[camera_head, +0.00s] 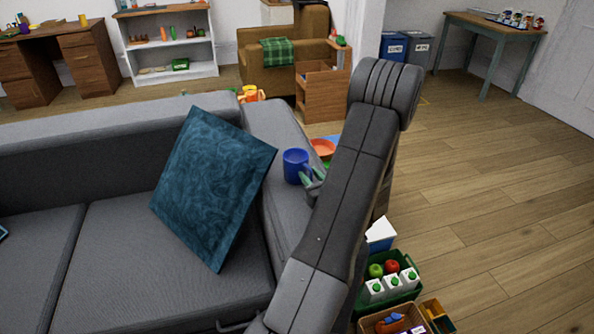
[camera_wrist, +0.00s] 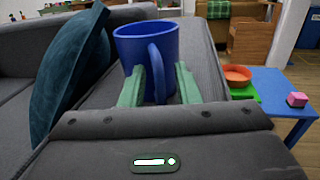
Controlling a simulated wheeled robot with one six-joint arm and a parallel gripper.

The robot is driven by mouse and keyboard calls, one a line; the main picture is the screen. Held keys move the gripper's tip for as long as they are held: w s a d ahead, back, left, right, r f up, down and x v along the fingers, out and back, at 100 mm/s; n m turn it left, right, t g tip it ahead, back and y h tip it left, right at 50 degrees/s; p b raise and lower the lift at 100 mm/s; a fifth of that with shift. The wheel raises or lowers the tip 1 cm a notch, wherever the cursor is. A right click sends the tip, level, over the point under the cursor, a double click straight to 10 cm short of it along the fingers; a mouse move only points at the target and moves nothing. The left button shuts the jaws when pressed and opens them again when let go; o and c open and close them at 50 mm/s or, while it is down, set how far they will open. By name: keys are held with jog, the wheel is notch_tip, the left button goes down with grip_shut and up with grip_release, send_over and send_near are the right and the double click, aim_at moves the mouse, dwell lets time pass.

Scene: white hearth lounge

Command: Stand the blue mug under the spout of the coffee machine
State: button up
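The blue mug (camera_head: 296,165) is upright at the sofa's right armrest (camera_head: 280,215) and appears to stand on top of it. In the wrist view the mug (camera_wrist: 140,48) is straight ahead, with its handle (camera_wrist: 154,72) facing me. My gripper (camera_wrist: 158,80) has its two green fingers on either side of the handle, with a gap between them and the handle. In the head view my gripper (camera_head: 311,181) is just right of the mug, partly hidden by my arm. I see no coffee machine in either view.
A teal cushion (camera_head: 212,185) leans on the sofa left of the mug. Crates (camera_head: 391,284) lie beside the sofa. The wooden floor (camera_head: 490,200) at right is clear.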

grip_shut()
